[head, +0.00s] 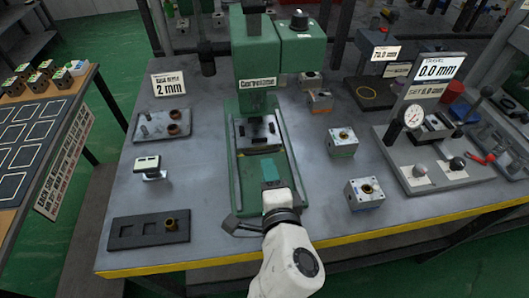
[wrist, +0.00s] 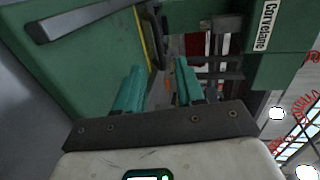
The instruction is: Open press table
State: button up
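The green press (head: 262,60) stands in the middle of the bench, with a dark fixture (head: 257,133) on its green base (head: 240,190). The press also shows in the wrist view (wrist: 80,55), with its label at the upper right. A dark bar (head: 236,224) lies at the front left corner of the base; a dark bar also crosses the upper left of the wrist view (wrist: 90,18). My gripper (head: 269,168) is over the front of the base, short of the fixture. In the wrist view its teal fingers (wrist: 160,75) are apart with nothing held between them. Contact with the base cannot be told.
Metal blocks (head: 342,141) and (head: 364,193) stand right of the press. A dark tray (head: 130,233), a small gauge block (head: 150,168) and a parts tray (head: 150,127) lie left. A dial gauge stand (head: 420,165) is at right. Bare bench surrounds the press base.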

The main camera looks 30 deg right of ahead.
aim_at(264, 153)
jog(key=p+x, duration=0.1)
jog(key=x, duration=0.5)
jog(key=shift+w, duration=0.1)
grip_shut()
dwell(0.6)
